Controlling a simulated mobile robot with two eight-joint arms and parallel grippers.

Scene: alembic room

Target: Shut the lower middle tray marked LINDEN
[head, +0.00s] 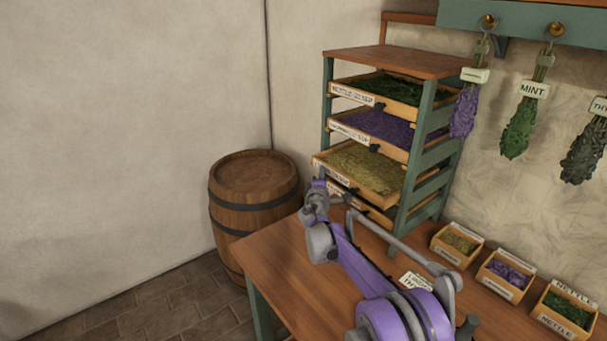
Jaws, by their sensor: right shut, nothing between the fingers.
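The lower middle tray (321,166) holds yellow-green dried herb and stands out from the front of the teal rack (327,72), further than the trays above it. Its label is too small to read and partly behind my arm. My right gripper (319,187) is shut and empty, close to the tray's front face near its left end. I cannot tell whether it touches the tray. My purple and grey right arm hides part of the lowest tray (378,214). My left gripper is not in view.
The upper trays hold dark green herb (385,88) and purple herb (380,127). The rack stands on a wooden table (290,262). Small herb boxes (505,277) line the table's right side. A barrel (254,200) stands left. Herb bunches (520,127) hang at right.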

